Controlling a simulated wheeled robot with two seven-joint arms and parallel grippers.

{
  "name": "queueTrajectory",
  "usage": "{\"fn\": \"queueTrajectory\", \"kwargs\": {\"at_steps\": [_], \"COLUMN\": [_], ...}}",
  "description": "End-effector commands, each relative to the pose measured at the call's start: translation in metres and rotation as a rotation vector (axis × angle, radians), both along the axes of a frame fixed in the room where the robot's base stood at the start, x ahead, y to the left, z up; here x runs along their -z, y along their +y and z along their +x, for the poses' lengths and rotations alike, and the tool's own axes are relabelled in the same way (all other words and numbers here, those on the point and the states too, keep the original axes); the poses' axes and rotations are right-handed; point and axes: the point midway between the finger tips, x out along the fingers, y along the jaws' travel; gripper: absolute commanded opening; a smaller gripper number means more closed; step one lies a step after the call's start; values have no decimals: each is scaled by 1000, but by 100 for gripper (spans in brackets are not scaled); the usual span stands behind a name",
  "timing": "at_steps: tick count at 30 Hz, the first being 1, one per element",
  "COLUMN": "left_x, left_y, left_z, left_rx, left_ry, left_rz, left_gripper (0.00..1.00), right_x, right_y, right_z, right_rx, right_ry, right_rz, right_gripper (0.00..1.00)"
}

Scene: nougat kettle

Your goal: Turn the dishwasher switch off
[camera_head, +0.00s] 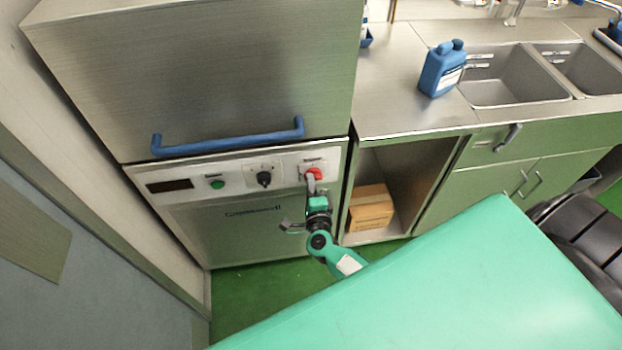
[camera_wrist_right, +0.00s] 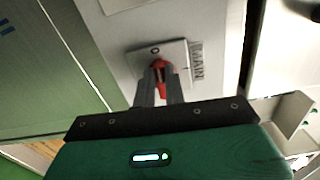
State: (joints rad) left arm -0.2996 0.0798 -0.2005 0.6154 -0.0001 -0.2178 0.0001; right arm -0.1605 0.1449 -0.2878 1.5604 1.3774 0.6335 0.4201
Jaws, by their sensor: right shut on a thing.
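The dishwasher (camera_head: 255,225) is a steel unit with a control panel below a blue bar handle. Its red rotary switch (camera_head: 314,173) sits at the right end of the panel. In the right wrist view the red switch (camera_wrist_right: 159,66) is on a light plate with a "0" mark and the word MAIN beside it. My right gripper (camera_head: 311,184) reaches the switch from the front, and its fingers (camera_wrist_right: 159,88) are shut on the red knob, one on each side. The fingers hide part of the knob. My left gripper is not in view.
A black knob (camera_head: 264,178) and a green button (camera_head: 217,184) are on the same panel, left of the switch. The blue handle (camera_head: 228,143) juts out above. A cardboard box (camera_head: 371,212) sits in the open cabinet at right. A blue jug (camera_head: 441,70) stands by the sinks.

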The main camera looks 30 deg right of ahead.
Motion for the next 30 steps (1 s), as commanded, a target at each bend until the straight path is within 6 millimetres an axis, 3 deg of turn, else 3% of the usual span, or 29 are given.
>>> {"fn": "queueTrajectory", "kwargs": {"at_steps": [22,23,25,30], "left_x": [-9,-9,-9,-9], "left_y": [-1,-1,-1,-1], "left_z": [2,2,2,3], "left_rx": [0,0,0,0], "left_ry": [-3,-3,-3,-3], "left_rz": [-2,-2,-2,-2], "left_gripper": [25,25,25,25], "right_x": [3,3,2,2], "right_y": [1,1,1,1], "right_z": [0,0,0,0], "right_rx": [-3,-3,-3,-2], "right_ry": [28,28,28,27], "right_rz": [-81,-81,-81,-81], "right_gripper": [0,18,31,34]}}
